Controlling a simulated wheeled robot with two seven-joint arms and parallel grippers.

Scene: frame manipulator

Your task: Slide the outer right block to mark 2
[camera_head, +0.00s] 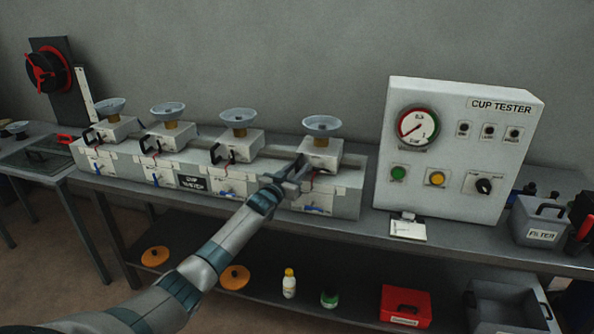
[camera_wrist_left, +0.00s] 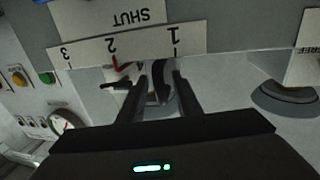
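The outer right block (camera_head: 321,155) is a white carriage on the long grey rail, with a pale suction cup (camera_head: 322,124) on a brass stem above it. My left gripper (camera_head: 297,174) is at its front left side. In the left wrist view, upside down, the two dark fingers (camera_wrist_left: 158,88) stand on either side of a dark curved handle (camera_wrist_left: 160,76), with gaps showing. A scale strip (camera_wrist_left: 140,45) carries marks 1, 2 and 3. A red pointer (camera_wrist_left: 121,65) lies close to mark 2. The gripper hides the handle in the head view. My right gripper is not in view.
Three similar blocks with cups, the nearest one (camera_head: 238,146) among them, stand left along the rail. A CUP TESTER panel (camera_head: 455,150) with gauge and buttons stands to the right. A grey FILTER box (camera_head: 540,222) is at the far right. Bottles and a red case (camera_head: 405,306) sit below.

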